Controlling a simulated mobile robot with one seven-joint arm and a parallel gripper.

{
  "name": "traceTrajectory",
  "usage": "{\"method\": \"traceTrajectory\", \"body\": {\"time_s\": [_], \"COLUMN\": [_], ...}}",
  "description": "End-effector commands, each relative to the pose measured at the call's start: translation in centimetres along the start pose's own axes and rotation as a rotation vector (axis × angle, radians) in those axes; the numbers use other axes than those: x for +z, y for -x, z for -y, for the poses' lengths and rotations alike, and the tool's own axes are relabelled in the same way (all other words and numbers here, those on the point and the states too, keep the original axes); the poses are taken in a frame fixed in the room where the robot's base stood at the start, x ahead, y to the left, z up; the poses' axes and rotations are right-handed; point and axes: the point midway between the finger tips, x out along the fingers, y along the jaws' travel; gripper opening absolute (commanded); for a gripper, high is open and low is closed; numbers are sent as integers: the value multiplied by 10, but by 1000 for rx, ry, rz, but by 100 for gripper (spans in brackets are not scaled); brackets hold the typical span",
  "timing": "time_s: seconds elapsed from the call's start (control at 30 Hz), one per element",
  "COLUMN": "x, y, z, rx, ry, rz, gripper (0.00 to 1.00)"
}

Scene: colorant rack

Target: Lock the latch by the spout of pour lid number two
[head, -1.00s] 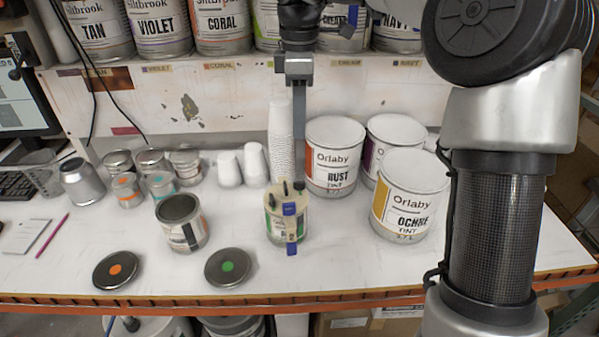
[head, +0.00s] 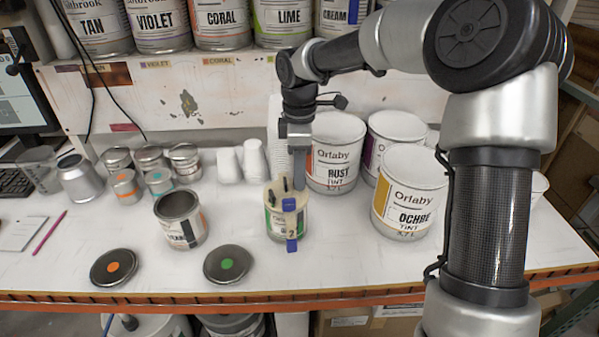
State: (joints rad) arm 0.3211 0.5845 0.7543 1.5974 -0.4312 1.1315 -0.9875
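A small can with a cream pour lid (head: 300,198) stands near the front middle of the bench. A blue tab (head: 289,204) sits at the lid's front edge, and another blue piece (head: 292,245) is low on the front. Small dark upright parts (head: 283,184) stand on the lid; which is the spout or latch is too small to tell. My gripper (head: 300,184) points down at the lid's back right, seen edge-on. Whether it touches the lid, and its finger gap, cannot be told.
Large white cans, RUST (head: 335,155) and OCHRE (head: 408,195), stand close on the right. White cups (head: 254,160) are behind. An open can (head: 181,220) is on the left; two round lids (head: 114,267) (head: 228,264) lie in front. The bench front right is clear.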

Motion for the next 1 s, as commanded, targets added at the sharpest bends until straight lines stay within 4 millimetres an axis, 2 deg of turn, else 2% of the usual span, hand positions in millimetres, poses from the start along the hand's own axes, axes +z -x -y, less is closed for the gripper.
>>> {"method": "traceTrajectory", "body": {"time_s": [0.17,0.3,0.33,0.73,1.0], "x": [0,0,0,0,-1], "y": [0,0,0,1,1], "z": [0,0,0,0,0], "rx": [0,0,0,0,-1], "ry": [0,0,0,-42,-208], "rz": [0,0,0,1,2], "gripper": [26,2,0,0,0]}}
